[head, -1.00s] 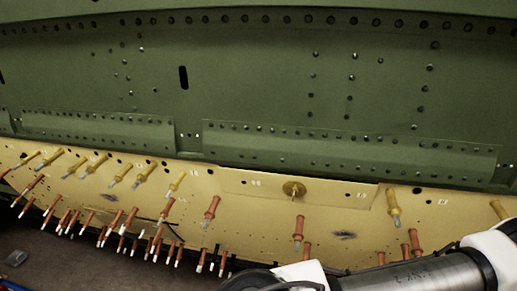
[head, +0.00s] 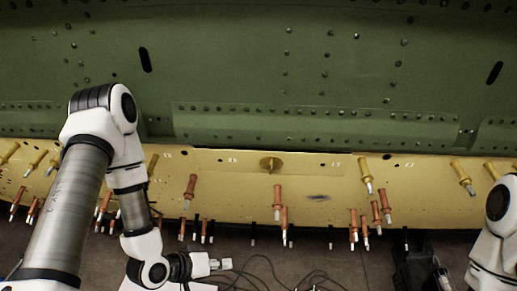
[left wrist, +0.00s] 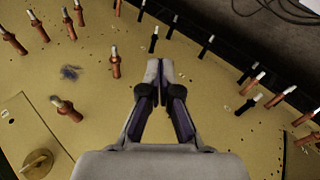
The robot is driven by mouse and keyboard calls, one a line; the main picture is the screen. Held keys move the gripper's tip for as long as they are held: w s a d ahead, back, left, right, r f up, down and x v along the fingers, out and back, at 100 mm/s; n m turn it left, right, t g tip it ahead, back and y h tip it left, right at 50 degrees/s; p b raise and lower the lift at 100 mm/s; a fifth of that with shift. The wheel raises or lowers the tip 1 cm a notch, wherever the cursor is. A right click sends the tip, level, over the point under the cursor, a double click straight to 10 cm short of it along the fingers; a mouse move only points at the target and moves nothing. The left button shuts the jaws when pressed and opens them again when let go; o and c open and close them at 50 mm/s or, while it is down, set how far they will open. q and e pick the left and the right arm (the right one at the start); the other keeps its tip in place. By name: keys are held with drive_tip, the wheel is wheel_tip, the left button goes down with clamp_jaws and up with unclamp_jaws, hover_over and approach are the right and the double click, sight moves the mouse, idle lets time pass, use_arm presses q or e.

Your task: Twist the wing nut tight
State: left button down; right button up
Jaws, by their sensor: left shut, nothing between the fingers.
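The wing nut (head: 270,164) is a gold-coloured round piece with a raised middle, on the upper part of the yellow panel (head: 235,207). It also shows at the lower left corner of the left wrist view (left wrist: 37,163). My left gripper (head: 222,264) is below and left of the nut in the head view, clear of it. In the left wrist view its fingers (left wrist: 160,66) are together with nothing between them, over the panel. My right gripper is not visible; only part of my right arm shows at the right edge.
Orange-brown fasteners (head: 190,187) and yellow fasteners (head: 366,175) stick out of the panel around the nut. The green skin (head: 250,60) rises above it. Cables (head: 285,275) lie on the floor below. The panel right around the nut looks free.

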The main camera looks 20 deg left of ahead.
use_arm(q)
wheel_tip(320, 180, up, 12)
drive_tip(key=w+a+n+t+h+p, duration=0.2)
drive_tip(key=w+n+t, duration=0.1)
drive_tip(key=t, duration=0.1)
drive_tip(key=n+t+h+p, duration=0.1)
drive_tip(key=n+t, duration=0.1)
drive_tip(key=t, duration=0.3)
approach(272, 159)
drive_tip(key=s+a, duration=0.4)
drive_tip(key=a, duration=0.2)
drive_tip(key=b+x, duration=0.2)
drive_tip(key=x, duration=0.8)
drive_tip(key=shift+s+d+f+b, duration=0.1)
drive_tip(key=shift+d+f+b, duration=0.1)
drive_tip(key=shift+b, duration=0.1)
drive_tip(key=shift+w+d+f+p, duration=0.1)
drive_tip(key=shift+w+d+p, duration=0.1)
drive_tip(key=shift+d, duration=0.35)
drive_tip(key=shift+w+d+f+p, duration=0.1)
drive_tip(key=shift+w+d, duration=0.05)
drive_tip(key=shift+d, duration=0.35)
drive_tip(key=shift+w+d+f, duration=0.1)
drive_tip(key=shift+w+d, duration=0.15)
drive_tip(key=shift+d, duration=0.5)
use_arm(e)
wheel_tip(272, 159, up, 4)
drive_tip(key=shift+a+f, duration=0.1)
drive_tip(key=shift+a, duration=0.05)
